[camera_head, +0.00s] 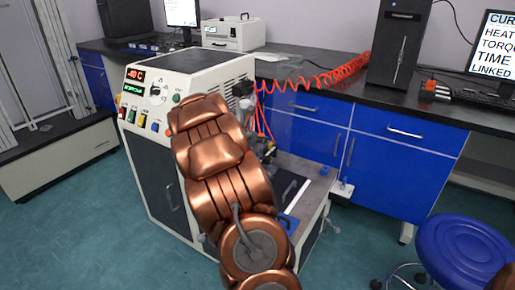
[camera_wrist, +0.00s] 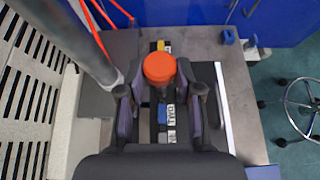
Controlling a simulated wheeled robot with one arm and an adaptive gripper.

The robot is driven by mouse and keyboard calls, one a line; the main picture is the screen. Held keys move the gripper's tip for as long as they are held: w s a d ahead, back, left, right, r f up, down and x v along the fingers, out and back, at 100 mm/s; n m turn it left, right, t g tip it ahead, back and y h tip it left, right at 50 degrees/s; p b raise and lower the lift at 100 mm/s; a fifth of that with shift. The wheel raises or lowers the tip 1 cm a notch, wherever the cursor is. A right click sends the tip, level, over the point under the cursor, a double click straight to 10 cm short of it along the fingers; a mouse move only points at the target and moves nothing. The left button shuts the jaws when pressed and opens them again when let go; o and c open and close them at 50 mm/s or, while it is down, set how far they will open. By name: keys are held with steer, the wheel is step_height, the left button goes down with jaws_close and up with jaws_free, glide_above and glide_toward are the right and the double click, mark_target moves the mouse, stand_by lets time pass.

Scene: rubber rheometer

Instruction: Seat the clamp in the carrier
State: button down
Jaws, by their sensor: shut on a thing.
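In the wrist view my gripper (camera_wrist: 164,107) has its two dark fingers on either side of a part with a round orange top (camera_wrist: 160,67) and is shut on it. This part may be the clamp; its lower end is mostly hidden by the fingers and palm. Below it, a narrow strip with blue, white and dark labelled patches (camera_wrist: 163,125) shows between the fingers. I cannot tell whether the part touches anything beneath it. The carrier cannot be told apart for certain. In the head view my copper-coloured arm hides the gripper and the held part.
The white rheometer cabinet (camera_head: 150,85) stands beside my arm, with red coiled hose (camera_head: 325,78) behind. A grey worktop (camera_wrist: 210,45) has a small blue fixture (camera_wrist: 230,37) at its corner. A vertical grey column (camera_wrist: 75,40) stands close left of the gripper. A blue stool (camera_head: 466,250) is at right.

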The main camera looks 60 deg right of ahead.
mark_target(260, 145)
steer(key=shift+s+d+f, duration=0.1)
steer(key=shift+d+f, duration=0.25)
steer(key=shift+a, duration=0.15)
steer(key=shift+f, duration=0.2)
steer(key=shift+f+b, duration=0.7)
steer(key=shift+f, duration=0.4)
steer(key=shift+f+b, duration=0.9)
steer(key=shift+f, duration=0.35)
steer(key=c, duration=0.7)
jaws_free()
steer(key=shift+a, duration=0.1)
steer(key=v, duration=1.2)
